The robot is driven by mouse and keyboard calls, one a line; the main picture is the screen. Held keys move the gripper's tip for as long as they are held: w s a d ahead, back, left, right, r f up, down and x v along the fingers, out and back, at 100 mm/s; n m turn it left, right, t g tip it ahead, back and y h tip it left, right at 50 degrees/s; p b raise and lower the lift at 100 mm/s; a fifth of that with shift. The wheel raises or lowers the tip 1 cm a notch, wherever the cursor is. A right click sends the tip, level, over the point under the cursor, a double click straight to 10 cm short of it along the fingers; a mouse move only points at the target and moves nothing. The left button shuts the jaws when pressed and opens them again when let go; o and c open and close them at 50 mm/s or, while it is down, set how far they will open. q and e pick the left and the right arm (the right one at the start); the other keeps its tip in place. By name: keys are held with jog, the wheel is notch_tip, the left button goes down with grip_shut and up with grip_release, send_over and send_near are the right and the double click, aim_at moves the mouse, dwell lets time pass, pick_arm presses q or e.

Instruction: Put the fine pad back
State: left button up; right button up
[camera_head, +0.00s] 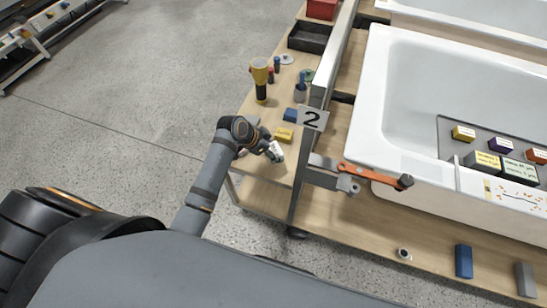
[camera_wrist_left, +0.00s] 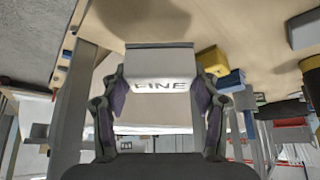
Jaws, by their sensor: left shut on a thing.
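My left gripper (camera_head: 275,152) is over the front end of the narrow wooden bench (camera_head: 262,165). It is shut on the fine pad, a pale grey-white block marked "FINE" (camera_wrist_left: 160,84) in the left wrist view. The fingers grip the pad from its two sides. In the head view the pad is small and partly hidden by the gripper. I cannot tell whether it touches the bench. My right gripper is not in view.
A yellow block (camera_head: 284,135) and a blue block (camera_head: 290,114) lie on the bench just beyond the gripper. A yellow-and-black torch-like tool (camera_head: 260,80) stands farther back.

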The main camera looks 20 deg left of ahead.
pick_arm(q)
jog(key=shift+f, duration=2.2)
jog(key=shift+f, duration=0.1)
jog(key=o, duration=1.1)
jog(key=v, duration=1.2)
jog(key=shift+p, duration=0.3)
jog(key=shift+w, duration=0.1)
